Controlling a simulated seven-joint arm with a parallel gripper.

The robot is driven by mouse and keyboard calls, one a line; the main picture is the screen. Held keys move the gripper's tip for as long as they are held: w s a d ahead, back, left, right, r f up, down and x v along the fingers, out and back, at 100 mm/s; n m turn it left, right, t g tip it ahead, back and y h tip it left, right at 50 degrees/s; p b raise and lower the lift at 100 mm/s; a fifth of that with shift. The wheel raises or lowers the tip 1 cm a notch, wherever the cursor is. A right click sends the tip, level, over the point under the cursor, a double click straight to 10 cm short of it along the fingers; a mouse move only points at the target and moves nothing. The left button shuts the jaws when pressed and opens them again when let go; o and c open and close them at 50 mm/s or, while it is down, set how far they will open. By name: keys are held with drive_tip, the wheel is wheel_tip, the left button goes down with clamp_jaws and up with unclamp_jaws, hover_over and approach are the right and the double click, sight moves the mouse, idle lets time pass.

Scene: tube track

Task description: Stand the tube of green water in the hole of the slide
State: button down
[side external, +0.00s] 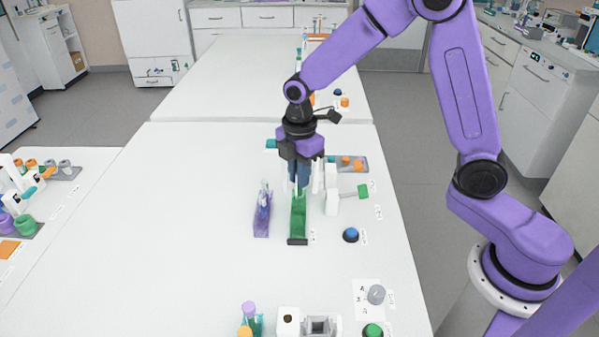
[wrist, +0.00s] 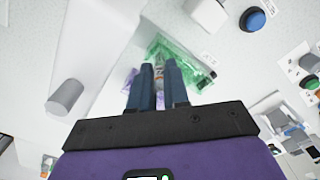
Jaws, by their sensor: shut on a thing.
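My gripper (side external: 299,190) points down over the far part of a translucent green trough-like holder (side external: 299,222). It is shut on a slim tube, which shows between the fingertips in the wrist view (wrist: 159,72) as a pale, narrow shape. The tube's colour and lower end are not clear, and I cannot tell whether it is clear of the green holder. The green holder also shows beyond the fingertips in the wrist view (wrist: 187,58). I cannot make out the slide or its hole for certain.
A purple holder with tubes (side external: 262,216) stands close left of the green one. A blue button (side external: 350,235) is nearby.

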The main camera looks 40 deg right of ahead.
drive_tip(key=shift+f, duration=0.4)
drive_tip(key=c, duration=1)
unclamp_jaws()
drive_tip(key=shift+c, duration=0.2)
wheel_tip(320, 180, up, 17)
drive_tip(key=shift+r, duration=0.2)
drive_tip(key=shift+s, duration=0.15)
drive_tip(key=s+d+f+m, duration=0.2)
drive_tip(key=s+f, duration=0.1)
drive_tip(key=s, duration=0.6)
drive_tip(key=s+d+f+m, duration=0.2)
drive_tip(key=s+f, duration=0.1)
drive_tip(key=s, duration=0.6)
drive_tip(key=s+d+f+m, duration=0.1)
drive_tip(key=s+f, duration=0.3)
drive_tip(key=s, duration=0.5)
drive_tip(key=shift+s+d+m, duration=0.15)
drive_tip(key=shift+d+m, duration=0.25)
drive_tip(key=shift+d, duration=0.05)
